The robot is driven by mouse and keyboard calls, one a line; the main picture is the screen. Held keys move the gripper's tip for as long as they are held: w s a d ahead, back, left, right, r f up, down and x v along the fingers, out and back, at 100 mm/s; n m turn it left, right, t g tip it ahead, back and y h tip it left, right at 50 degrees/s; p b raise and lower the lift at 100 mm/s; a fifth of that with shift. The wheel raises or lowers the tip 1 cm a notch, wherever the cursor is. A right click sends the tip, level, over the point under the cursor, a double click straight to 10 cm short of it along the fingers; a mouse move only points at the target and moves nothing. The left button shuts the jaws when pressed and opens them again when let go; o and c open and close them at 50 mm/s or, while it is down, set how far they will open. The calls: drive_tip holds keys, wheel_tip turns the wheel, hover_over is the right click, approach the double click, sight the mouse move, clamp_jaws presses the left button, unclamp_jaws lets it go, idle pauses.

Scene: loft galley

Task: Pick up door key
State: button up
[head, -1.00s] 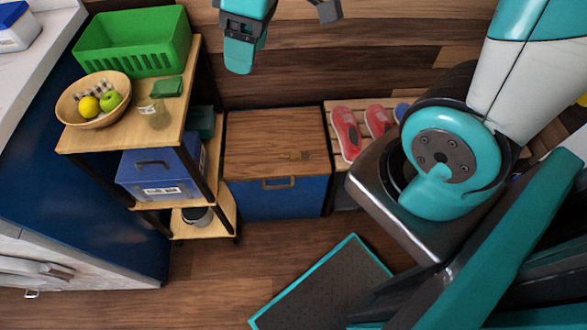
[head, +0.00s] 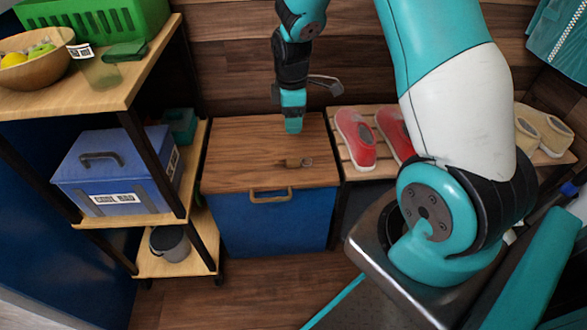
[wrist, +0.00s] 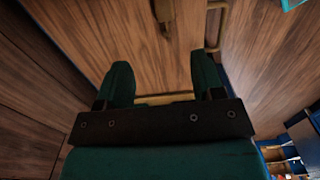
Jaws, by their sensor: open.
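The door key (head: 303,162) is a small brownish, brass-coloured thing lying flat on the wooden top of a blue chest (head: 235,150), near its front edge. My gripper (head: 293,126) is above the back part of the chest top, behind the key in the head view, and apart from it. In the wrist view both fingers of my gripper (wrist: 162,66) are spread apart and no key is between them. A brown piece, likely part of the key (wrist: 163,10), shows at the top edge of the wrist view; the rest is cut off.
The chest has a brass-coloured handle (head: 270,195) on its front. A shelf cart with a blue box (head: 110,165) stands to the left. A slatted rack with red shoes (head: 356,138) stands to the right. A wooden wall (head: 230,60) is behind.

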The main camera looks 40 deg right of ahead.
drive_tip(key=b, duration=0.3)
hover_over(292, 161)
drive_tip(key=f, duration=0.8)
drive_tip(key=shift+w+d+f, duration=0.25)
drive_tip(key=shift+f, duration=0.1)
drive_tip(key=f, duration=0.1)
drive_tip(key=f+b, duration=0.1)
drive_tip(key=f, duration=0.1)
drive_tip(key=f+b, duration=0.1)
drive_tip(key=f, duration=0.1)
drive_tip(key=shift+s+a+f, duration=0.15)
drive_tip(key=shift+s+a, duration=0.05)
drive_tip(key=shift+s, duration=0.05)
drive_tip(key=c, duration=1)
